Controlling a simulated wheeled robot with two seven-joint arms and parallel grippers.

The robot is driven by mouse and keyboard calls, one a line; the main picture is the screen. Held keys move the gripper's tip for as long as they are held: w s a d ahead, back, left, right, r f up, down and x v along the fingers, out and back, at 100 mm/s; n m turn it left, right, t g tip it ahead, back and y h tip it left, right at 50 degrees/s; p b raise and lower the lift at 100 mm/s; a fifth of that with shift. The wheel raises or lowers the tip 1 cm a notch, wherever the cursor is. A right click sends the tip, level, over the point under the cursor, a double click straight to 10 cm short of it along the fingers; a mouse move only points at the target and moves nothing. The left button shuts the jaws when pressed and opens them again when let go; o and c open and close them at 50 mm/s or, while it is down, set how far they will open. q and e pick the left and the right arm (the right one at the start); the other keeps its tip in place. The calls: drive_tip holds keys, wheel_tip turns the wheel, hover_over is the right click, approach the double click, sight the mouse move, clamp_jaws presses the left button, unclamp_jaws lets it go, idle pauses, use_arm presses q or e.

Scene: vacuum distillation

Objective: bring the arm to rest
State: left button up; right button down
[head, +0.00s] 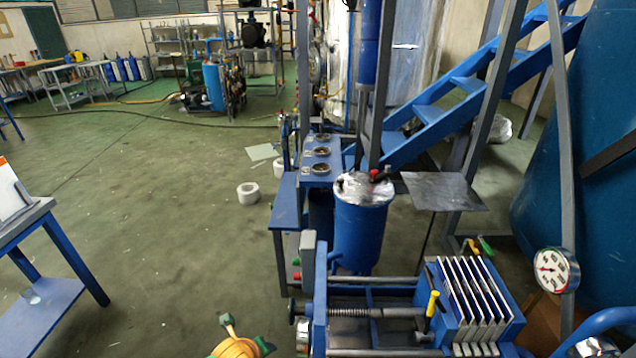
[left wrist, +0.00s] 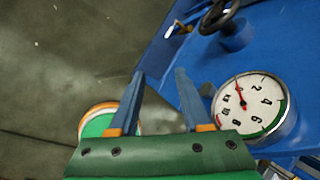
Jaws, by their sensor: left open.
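My left gripper (left wrist: 160,80) shows in the left wrist view, with two blue fingers on orange mounts rising from a green palm. The fingers are apart and nothing is between them; the floor and the edge of a blue surface lie beyond. My right gripper is in neither view.
A round dial gauge (left wrist: 252,105) and a dark handwheel (left wrist: 222,14) sit at blue equipment right of my fingers. The head view shows a filter press (head: 490,312), a blue drum (head: 360,235), a white ring (head: 248,193) on the floor and open green floor (head: 150,230).

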use_arm(q)
drive_tip(key=s+a+f+n+g+b, duration=0.1)
drive_tip(key=s+a+f+n+b, duration=0.15)
drive_tip(key=s+f+n, duration=0.75)
drive_tip(key=s+a+f+n+g+b, duration=0.1)
drive_tip(key=s+f+n, duration=0.4)
drive_tip(key=s, duration=0.4)
drive_tip(key=s+a+f+n+g+b, duration=0.1)
drive_tip(key=s+f+n+b, duration=0.1)
drive_tip(key=s+f+n, duration=0.3)
drive_tip(key=s+a+f+n+g+y+b, duration=0.1)
drive_tip(key=s+f+n, duration=0.4)
drive_tip(key=s, duration=0.7)
drive_tip(key=shift+s+a+n, duration=0.25)
drive_tip(key=shift+s+n, duration=0.15)
drive_tip(key=shift+f, duration=0.1)
